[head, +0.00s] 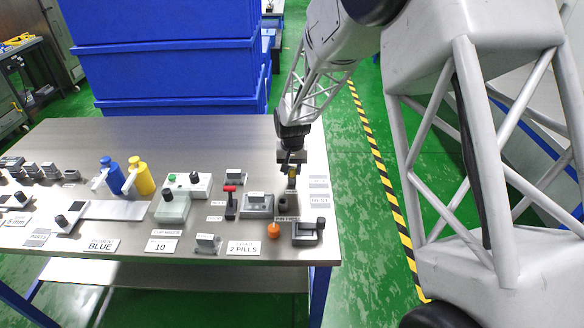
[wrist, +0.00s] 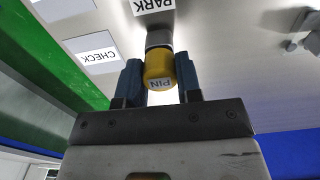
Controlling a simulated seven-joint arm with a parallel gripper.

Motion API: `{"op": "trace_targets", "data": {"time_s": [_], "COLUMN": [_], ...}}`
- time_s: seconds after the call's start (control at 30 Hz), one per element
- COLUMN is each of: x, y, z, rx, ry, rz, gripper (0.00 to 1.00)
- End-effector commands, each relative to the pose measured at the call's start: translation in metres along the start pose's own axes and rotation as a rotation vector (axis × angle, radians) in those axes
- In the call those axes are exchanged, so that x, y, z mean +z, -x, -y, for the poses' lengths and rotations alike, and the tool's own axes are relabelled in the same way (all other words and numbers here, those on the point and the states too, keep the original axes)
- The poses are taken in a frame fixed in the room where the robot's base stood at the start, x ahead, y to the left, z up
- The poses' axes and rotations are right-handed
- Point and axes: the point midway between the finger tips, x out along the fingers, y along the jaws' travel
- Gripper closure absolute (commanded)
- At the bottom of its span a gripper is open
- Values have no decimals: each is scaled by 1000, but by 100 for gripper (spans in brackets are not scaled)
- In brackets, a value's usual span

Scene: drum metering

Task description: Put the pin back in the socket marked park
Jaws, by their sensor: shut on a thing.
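My gripper (head: 291,160) is above the right part of the steel table, fingers pointing down. In the wrist view my gripper (wrist: 160,82) is shut on the yellow pin (wrist: 158,66), with a blue finger on each side. The word PIN reads upside down on its end. The pin also shows as a small yellow spot in the head view (head: 292,171). A grey round part (wrist: 159,38) lies just beyond the pin, close to the PARK label (wrist: 153,5). I cannot tell whether this is the socket or the pin's shaft, nor whether the pin is seated.
A CHECK label (wrist: 97,55) lies beside the PARK label. On the table are an orange knob (head: 273,231), a red-topped lever (head: 231,203), a grey switch block (head: 308,231), and blue (head: 109,174) and yellow (head: 140,177) bottles. Blue crates (head: 165,60) stand behind the table.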

Motion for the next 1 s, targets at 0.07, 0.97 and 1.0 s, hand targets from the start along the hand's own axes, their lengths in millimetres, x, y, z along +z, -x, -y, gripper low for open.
{"op": "trace_targets", "data": {"time_s": [0.07, 0.97, 1.0], "x": [0, 0, 0], "y": [-2, 10, 14], "z": [0, 0, 0], "rx": [0, 0, 0], "ry": [0, 0, 0], "rz": [0, -1, -1], "gripper": [100, 38, 38]}}
